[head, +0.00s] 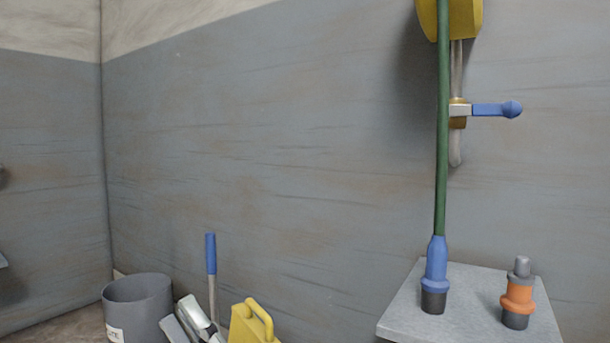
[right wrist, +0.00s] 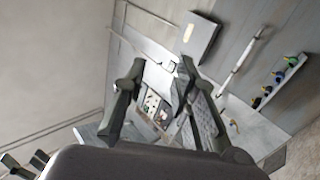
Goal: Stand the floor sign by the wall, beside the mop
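A yellow object with a loop handle (head: 254,322) stands low by the wall in the head view, cut by the bottom edge. I cannot tell whether it is the floor sign. I cannot make out the mop for sure; an upright blue-handled stick (head: 211,255) stands by the wall just left of the yellow object. My right gripper (right wrist: 161,64) shows in the right wrist view with its two dark fingers apart and nothing visible between them. It does not show clearly in the head view.
A grey slab (head: 465,300) at right bears a green hose or pipe (head: 441,150) with a blue end and an orange fitting (head: 518,293). A blue-handled valve (head: 490,110) is on the wall.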

